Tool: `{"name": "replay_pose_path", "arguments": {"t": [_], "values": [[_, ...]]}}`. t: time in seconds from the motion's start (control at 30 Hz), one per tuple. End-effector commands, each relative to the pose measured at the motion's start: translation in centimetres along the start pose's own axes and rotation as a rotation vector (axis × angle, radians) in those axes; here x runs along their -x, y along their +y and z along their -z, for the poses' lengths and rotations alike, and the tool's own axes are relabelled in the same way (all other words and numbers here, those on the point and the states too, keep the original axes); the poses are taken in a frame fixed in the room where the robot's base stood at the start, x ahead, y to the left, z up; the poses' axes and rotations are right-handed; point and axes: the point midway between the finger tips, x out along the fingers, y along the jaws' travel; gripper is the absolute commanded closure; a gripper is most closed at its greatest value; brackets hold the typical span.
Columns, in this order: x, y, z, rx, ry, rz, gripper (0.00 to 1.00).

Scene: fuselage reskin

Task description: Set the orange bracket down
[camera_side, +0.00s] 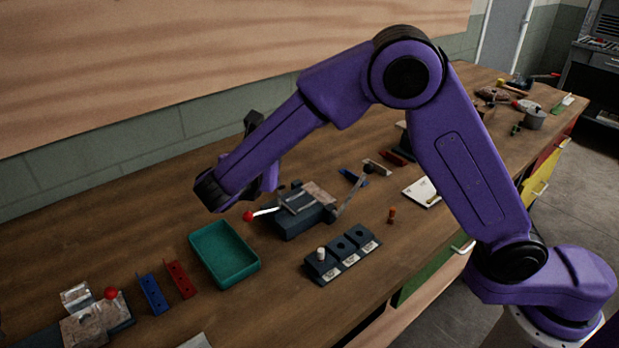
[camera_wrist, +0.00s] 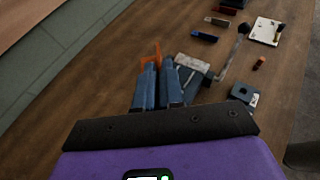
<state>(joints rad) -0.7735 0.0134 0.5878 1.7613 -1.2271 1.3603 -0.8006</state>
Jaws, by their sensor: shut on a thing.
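The orange bracket (camera_wrist: 151,58) is in my gripper (camera_wrist: 160,68), at the fingertips in the wrist view. The two blue-grey fingers are close together on it, and part of it is hidden behind them. I cannot make out the bracket in the side view, where my arm hides most of the gripper. The bracket appears above the wooden bench, but its height is hard to tell.
A clamp fixture (camera_side: 302,212) with a red-knobbed lever stands mid-bench. A teal tray (camera_side: 224,254), blue bracket (camera_side: 152,294), red bracket (camera_side: 180,279) and holed block (camera_side: 343,256) are nearer the front. A second clamp (camera_side: 95,318) is at lower left. The back left bench is bare.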

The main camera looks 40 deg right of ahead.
Motion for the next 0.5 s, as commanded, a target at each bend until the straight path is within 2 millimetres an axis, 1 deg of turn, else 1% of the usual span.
{"name": "replay_pose_path", "arguments": {"t": [0.03,0.1,0.2,0.3,0.47,0.5], "values": [[1.1,1.4,-0.6,0.032,0.000,-0.090,1.00],[2.5,3.1,-0.9,0.073,0.002,-0.189,1.00],[4.2,5.0,-1.4,0.118,0.003,-0.299,1.00],[5.8,6.4,-1.6,0.153,0.003,-0.381,1.00],[8.1,8.2,-2.0,0.195,0.004,-0.486,1.00],[7.4,8.0,-0.8,0.200,0.005,-0.473,1.00]]}}
